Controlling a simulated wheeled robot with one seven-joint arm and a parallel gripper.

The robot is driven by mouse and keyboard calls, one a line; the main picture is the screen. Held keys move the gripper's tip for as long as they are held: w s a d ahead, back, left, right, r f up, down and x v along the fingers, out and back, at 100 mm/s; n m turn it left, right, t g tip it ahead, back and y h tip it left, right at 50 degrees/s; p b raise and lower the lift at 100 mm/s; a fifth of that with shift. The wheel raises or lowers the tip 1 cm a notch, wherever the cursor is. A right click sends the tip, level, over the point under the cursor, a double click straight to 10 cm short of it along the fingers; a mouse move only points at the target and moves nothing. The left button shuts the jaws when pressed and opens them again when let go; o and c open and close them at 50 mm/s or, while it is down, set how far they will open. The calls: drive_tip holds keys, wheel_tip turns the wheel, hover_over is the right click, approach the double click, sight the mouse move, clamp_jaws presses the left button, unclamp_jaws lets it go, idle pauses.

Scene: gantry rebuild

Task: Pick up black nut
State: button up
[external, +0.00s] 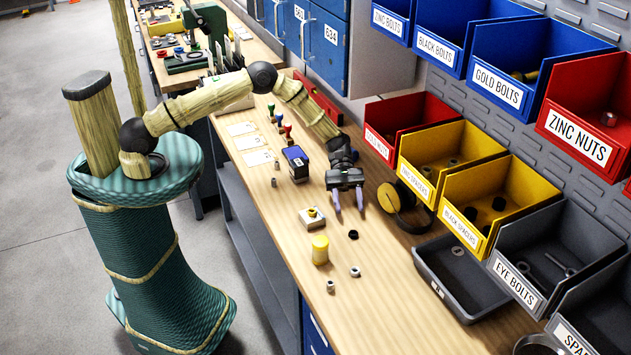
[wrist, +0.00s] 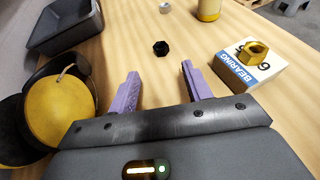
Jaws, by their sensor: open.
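The black nut (external: 353,235) lies on the wooden workbench (external: 335,320). It also shows in the wrist view (wrist: 160,48), ahead of the fingers and roughly in line with the gap between them. My gripper (external: 349,205) is open and empty, with its purple fingers pointing toward the nut. In the wrist view the two fingers (wrist: 158,85) are wide apart and do not touch the nut.
A bearing box (external: 312,219) with a gold nut (wrist: 254,52) on top stands left of my gripper. Yellow ear defenders (external: 397,197) lie to its right. A yellow cylinder (external: 320,250), small nuts (external: 354,271) and a grey tray (external: 465,275) are near. Labelled bins line the wall.

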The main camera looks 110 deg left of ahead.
sight(353, 231)
drive_tip(key=shift+x, duration=1.05)
drive_tip(key=shift+w+d+p, duration=0.1)
drive_tip(key=shift+d+p, duration=0.2)
drive_tip(key=shift+p, duration=0.1)
drive_tip(key=x, duration=0.1)
drive_tip(key=p+x, duration=0.1)
drive_tip(key=x, duration=0.1)
drive_tip(key=p+x, duration=0.1)
drive_tip(key=shift+w+d+r, duration=0.15)
drive_tip(key=shift+d+r, duration=0.05)
drive_tip(key=shift+d, duration=0.15)
drive_tip(key=shift+c, duration=0.2)
drive_tip(key=c, duration=1)
